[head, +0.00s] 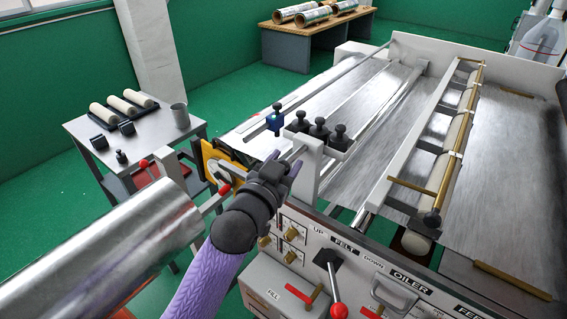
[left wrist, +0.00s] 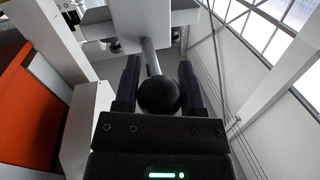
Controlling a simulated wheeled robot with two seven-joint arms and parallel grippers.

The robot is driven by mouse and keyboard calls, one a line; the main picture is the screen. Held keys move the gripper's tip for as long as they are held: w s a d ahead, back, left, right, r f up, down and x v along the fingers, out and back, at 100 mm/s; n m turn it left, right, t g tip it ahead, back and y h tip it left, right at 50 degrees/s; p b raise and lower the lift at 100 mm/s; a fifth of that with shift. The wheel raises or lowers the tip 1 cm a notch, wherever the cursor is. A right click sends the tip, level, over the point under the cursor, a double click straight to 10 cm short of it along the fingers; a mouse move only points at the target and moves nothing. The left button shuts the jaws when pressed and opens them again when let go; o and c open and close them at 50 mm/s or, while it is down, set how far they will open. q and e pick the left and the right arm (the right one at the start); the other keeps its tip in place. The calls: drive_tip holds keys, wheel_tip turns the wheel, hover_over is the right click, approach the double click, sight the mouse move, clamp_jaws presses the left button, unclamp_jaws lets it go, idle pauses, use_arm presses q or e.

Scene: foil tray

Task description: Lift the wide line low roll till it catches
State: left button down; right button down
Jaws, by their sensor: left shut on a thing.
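My left gripper (head: 288,168) reaches in from the left to the near side of the machine, beside a white upright bracket. In the left wrist view, its two dark fingers stand on either side of a black ball knob (left wrist: 158,96) on a grey rod (left wrist: 150,58). The gripper is shut on this knob; in the head view the gripper hides it. A white felt roll (head: 462,125) lies across the machine bed at right, along a brass bar. I cannot tell which roll the held knob belongs to. My right gripper is out of view.
A large foil roll (head: 110,262) fills the lower left. The control panel (head: 340,270) carries a red-ball lever (head: 338,310). Dark knobs (head: 320,130) stand on the rail just beyond my gripper. A side table (head: 150,140) holds white rollers and a cup.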

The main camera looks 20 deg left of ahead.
use_arm(q)
wheel_tip(320, 180, up, 9)
drive_tip(key=p, duration=0.6)
drive_tip(key=shift+f+p, duration=0.1)
drive_tip(key=shift+p, duration=0.3)
drive_tip(key=shift+w+r+p, duration=0.1)
drive_tip(key=shift+r+p, duration=0.4)
drive_tip(key=shift+c, duration=2.2)
unclamp_jaws()
drive_tip(key=shift+f, duration=0.1)
drive_tip(key=shift+o, duration=1.2)
drive_tip(key=shift+f, duration=0.15)
